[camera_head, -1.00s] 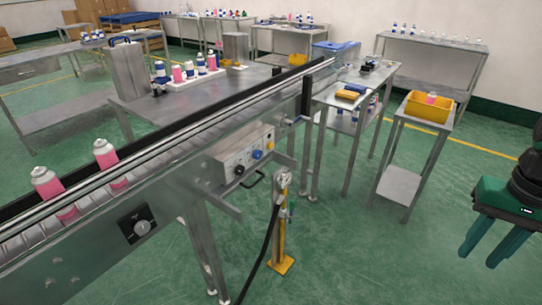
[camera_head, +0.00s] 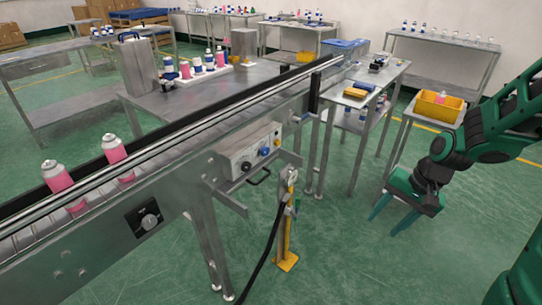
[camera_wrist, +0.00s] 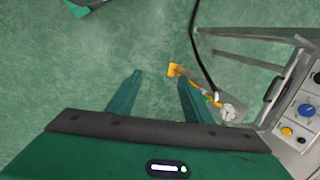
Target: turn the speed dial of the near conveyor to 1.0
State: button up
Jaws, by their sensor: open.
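The near conveyor (camera_head: 190,150) runs diagonally across the left half of the head view. Its speed dial (camera_head: 149,220) is a small knob on a black plate on the conveyor's front side, at lower left; its scale is too small to read. My gripper (camera_head: 383,225) is at the right, fingers pointing down and to the left, well apart from the dial. In the wrist view my gripper (camera_wrist: 160,79) has two green fingers spread with nothing between them but floor. The speed dial is not in the wrist view.
A control box (camera_head: 250,152) with several knobs hangs on the conveyor's side; part of it shows in the wrist view (camera_wrist: 298,112). A yellow post (camera_head: 284,225) with a black hose stands before it. Pink cans (camera_head: 57,178) stand on the belt. Floor between gripper and post is clear.

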jog(key=w+a+f+m+t+y, duration=0.1)
jog(key=w+a+f+y, duration=0.15)
jog(key=a, duration=0.35)
jog(key=w+a+f+m+y, duration=0.1)
jog(key=w+a+f+y, duration=0.15)
jog(key=w+a, duration=0.2)
jog(key=m+t+y, duration=0.6)
jog(key=m+t, duration=0.3)
jog(key=m, duration=0.6)
send_near(267, 152)
jog(key=x, duration=0.8)
jog(key=c, duration=1.1)
